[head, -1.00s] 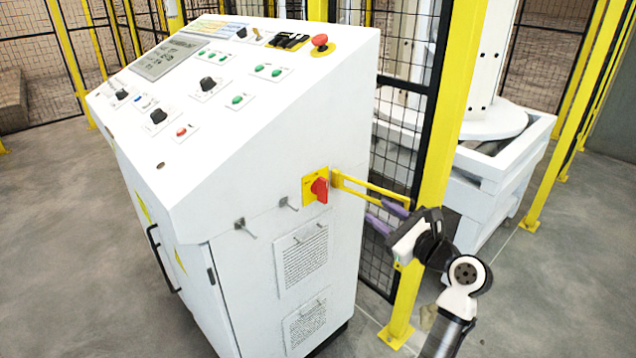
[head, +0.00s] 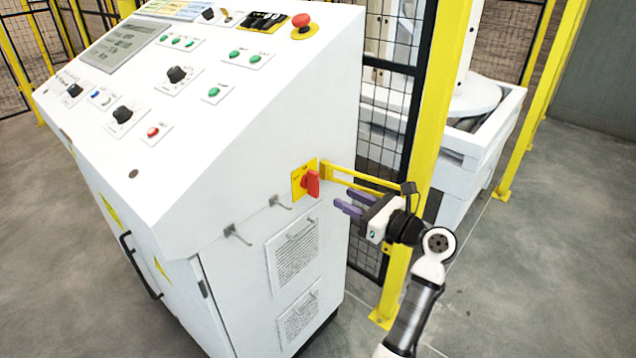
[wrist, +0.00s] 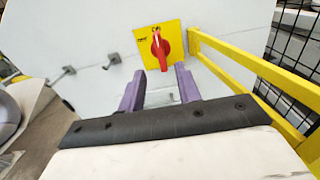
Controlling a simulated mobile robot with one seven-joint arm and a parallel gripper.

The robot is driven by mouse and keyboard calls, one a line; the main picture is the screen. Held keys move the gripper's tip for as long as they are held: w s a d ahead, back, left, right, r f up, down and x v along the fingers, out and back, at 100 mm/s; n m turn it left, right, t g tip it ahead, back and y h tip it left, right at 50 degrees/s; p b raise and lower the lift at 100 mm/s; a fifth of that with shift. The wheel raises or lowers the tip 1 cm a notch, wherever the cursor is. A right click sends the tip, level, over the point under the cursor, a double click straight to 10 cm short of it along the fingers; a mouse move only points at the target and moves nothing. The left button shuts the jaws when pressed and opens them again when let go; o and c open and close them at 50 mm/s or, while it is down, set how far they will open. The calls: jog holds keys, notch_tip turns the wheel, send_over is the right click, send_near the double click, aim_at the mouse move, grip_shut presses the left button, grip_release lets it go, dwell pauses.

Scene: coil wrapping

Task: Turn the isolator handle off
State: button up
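The red isolator handle (head: 313,183) sits on a yellow plate (head: 298,181) on the side of the white control cabinet. In the wrist view the handle (wrist: 160,50) points roughly upright on its plate (wrist: 148,38), straight ahead of my fingers. My gripper (head: 343,204) is to the right of the handle in the head view, apart from it. Its two purple fingers are open with nothing between them; they also show in the wrist view (wrist: 160,86). The handle is fully in sight.
A yellow bracket (head: 362,178) sticks out from the cabinet beside the handle, close to my gripper. A yellow fence post (head: 432,130) and black mesh stand behind. Floor at the right is clear.

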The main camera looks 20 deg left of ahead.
aim_at(318, 184)
jog(key=p+x, duration=0.1)
jog(key=x, duration=0.8)
jog(key=shift+a, duration=0.15)
grip_shut()
